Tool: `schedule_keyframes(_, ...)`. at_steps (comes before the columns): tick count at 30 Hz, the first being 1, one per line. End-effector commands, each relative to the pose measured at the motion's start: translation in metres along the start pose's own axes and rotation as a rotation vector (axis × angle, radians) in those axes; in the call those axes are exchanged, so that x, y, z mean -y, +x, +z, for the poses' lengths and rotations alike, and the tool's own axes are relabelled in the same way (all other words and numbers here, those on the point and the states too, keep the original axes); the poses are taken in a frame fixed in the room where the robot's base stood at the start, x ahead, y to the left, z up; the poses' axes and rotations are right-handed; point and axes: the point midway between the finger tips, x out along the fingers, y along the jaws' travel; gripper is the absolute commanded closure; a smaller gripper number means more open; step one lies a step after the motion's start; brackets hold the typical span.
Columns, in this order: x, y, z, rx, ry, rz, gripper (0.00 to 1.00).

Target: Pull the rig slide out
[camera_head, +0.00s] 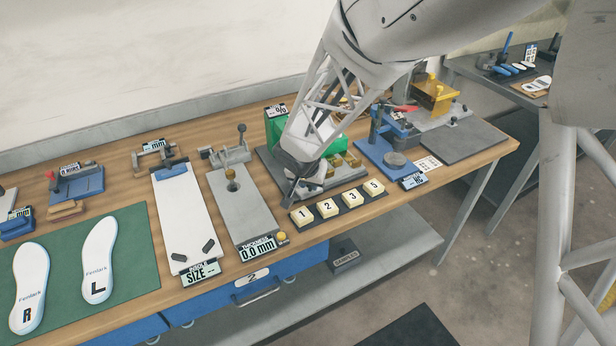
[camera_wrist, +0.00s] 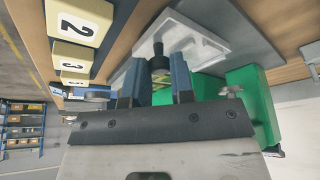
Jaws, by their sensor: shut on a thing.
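The rig stands at the middle right of the bench, a grey base (camera_head: 268,158) with a green block (camera_head: 278,124); my arm covers much of it. The green block also shows in the wrist view (camera_wrist: 250,100). A light grey plate with raised edges (camera_wrist: 197,38), apparently the rig slide, lies just beyond my fingers in the wrist view. A dark round knob (camera_wrist: 159,63) stands up at the plate's near end. My gripper (camera_wrist: 161,72) is shut on this knob, with one blue-grey finger on each side. In the head view my gripper (camera_head: 296,190) is low at the rig's front left corner.
A dark strip with several numbered cream blocks (camera_head: 328,207) lies close in front of the rig. A grey fixture with a thickness display (camera_head: 240,205) stands to the left. A blue press (camera_head: 385,150) stands to the right. Two insoles (camera_head: 98,260) lie on a green mat.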

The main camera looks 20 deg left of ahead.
Motion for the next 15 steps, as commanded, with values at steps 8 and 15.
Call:
schedule_keyframes(8,0.0005,-0.0007,-0.0011,-0.001,0.0,-0.001,0.7)
schedule_keyframes(15,0.0004,-0.0003,-0.0006,-0.001,0.0,0.0,0.52)
